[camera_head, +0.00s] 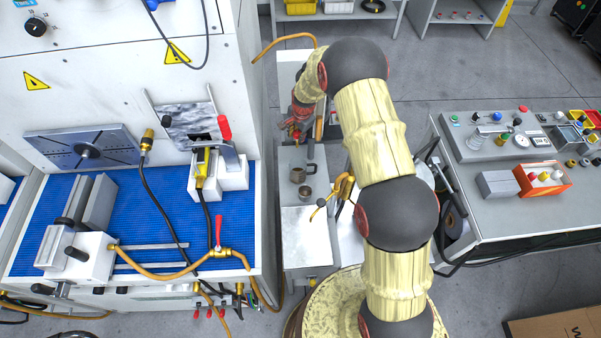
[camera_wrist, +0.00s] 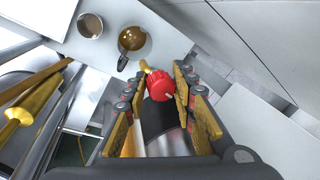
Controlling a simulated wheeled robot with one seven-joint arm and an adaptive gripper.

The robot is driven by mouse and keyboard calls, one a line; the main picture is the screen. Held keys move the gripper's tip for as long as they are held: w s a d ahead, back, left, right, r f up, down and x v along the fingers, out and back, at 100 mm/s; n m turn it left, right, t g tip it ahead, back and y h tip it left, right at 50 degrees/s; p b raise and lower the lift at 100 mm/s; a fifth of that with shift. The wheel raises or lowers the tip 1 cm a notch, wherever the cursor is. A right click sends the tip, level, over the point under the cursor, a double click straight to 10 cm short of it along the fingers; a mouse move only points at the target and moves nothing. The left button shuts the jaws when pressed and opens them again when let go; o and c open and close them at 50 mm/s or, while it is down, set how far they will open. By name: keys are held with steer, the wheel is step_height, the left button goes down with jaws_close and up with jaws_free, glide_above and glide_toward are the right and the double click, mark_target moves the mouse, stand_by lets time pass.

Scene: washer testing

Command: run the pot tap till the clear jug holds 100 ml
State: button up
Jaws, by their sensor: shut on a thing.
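My gripper (camera_wrist: 166,100) is shut on a red knob (camera_wrist: 161,88), which sits between its padded fingers in the wrist view. I take the knob to be the pot tap's handle. A short brass-coloured piece (camera_wrist: 145,66) shows just beyond it. Past the fingertips stand a round vessel with brownish contents or interior and a dark handle (camera_wrist: 131,39), and a grey cup (camera_wrist: 90,25). I cannot tell whether either is the clear jug, nor read any level.
The vessels stand on a narrow grey bench (camera_head: 305,240). A white machine with a blue bed (camera_head: 150,225) borders it on the left. A control table (camera_head: 510,195) with buttons and an orange box (camera_head: 543,178) is at the right. Yellow-handled tools (camera_wrist: 35,100) lie left in the wrist view.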

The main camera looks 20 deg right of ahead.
steer(key=shift+w+r, duration=0.25)
steer(key=shift+w, duration=0.1)
steer(key=shift+f+n+b, duration=0.1)
steer(key=shift+n+b, duration=0.7)
steer(key=shift+b, duration=0.15)
steer(key=shift+n+y, duration=0.3)
steer(key=shift+n, duration=0.1)
steer(key=o, duration=0.9)
steer(key=shift+s, duration=0.1)
steer(key=shift+c, duration=0.2)
steer(key=o, duration=0.4)
steer(key=shift+s, duration=0.1)
steer(key=shift+o, duration=0.2)
steer(key=shift+s+f, duration=0.1)
